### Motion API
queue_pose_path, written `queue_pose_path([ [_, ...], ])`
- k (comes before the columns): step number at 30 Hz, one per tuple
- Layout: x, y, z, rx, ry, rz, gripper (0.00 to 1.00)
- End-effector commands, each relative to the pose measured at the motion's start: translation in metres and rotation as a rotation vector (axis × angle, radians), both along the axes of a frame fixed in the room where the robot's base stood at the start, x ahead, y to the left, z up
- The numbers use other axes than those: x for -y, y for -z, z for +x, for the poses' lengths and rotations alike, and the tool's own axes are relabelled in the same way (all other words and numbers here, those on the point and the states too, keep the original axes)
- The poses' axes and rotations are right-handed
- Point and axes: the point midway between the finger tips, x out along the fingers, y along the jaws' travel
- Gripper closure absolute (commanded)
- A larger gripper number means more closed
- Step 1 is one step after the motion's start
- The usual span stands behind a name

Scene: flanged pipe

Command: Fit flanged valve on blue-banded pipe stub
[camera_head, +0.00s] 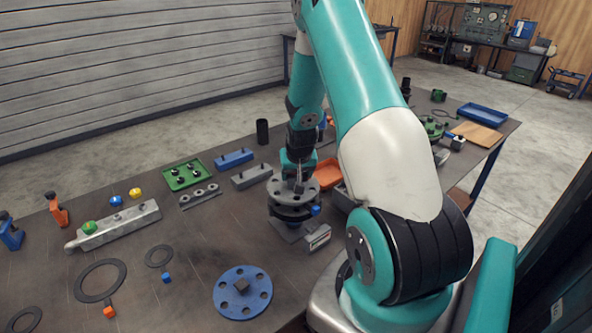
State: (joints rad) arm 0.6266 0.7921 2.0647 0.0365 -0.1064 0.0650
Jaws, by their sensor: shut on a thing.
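My gripper (299,177) points down at the middle of the table and is shut on the top of a grey flanged valve (281,190), whose upper round flange has bolt holes. The valve is upright, above a darker flange (284,212) and a grey base (285,232). A small blue part (315,209) shows at the right side of this stack. I cannot tell whether the flange faces touch or whether their holes line up. The pipe stub is mostly hidden under the flanges, and I cannot make out its band.
A blue holed disc (256,297) lies in front, left of my arm. A small grey box (317,238) stands close beside the stack. An orange tray (328,172) is behind right, partly hidden. A green tray (176,184), a grey manifold (135,224) and dark rings (82,286) lie left.

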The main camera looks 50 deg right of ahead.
Motion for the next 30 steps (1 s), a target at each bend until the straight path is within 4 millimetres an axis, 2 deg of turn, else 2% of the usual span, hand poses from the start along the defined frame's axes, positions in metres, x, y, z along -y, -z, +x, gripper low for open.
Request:
queue_pose_path([
  [30, -0.0006, 0.0018, -0.0015, 0.003, 0.029, -0.004, 0.92],
])
